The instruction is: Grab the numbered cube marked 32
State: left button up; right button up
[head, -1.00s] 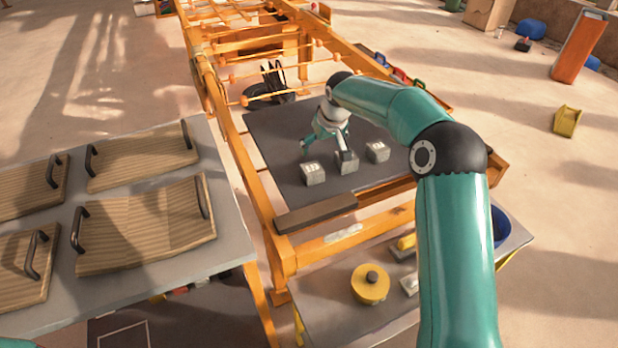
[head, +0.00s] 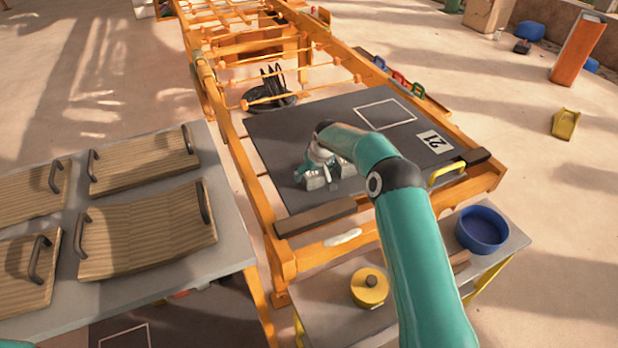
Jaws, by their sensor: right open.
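Small grey cubes sit on the dark mat (head: 285,130) on the orange frame. The left cube (head: 313,182) is partly hidden by my right gripper (head: 317,176), which is open and pointing down at it, its fingers close about the cube. I cannot tell whether they touch it. Another grey cube (head: 347,169) shows just right of the gripper. Any third cube is hidden behind my right arm. The numbers on the cubes are too small to read, so I cannot tell which is 32. My left gripper is not in view.
A card marked 21 (head: 434,141) and a white outlined square (head: 385,114) are on the mat's right part. A dark bar (head: 315,216) edges the front. A yellow handle (head: 446,172), blue bowl (head: 482,230) and yellow round weight (head: 369,287) are nearby. Wooden trays (head: 146,232) are left.

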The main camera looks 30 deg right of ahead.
jog(key=shift+x, duration=1.1)
jog(key=c, duration=1.5)
jog(key=shift+w+r, duration=0.1)
jog(key=shift+c, duration=0.4)
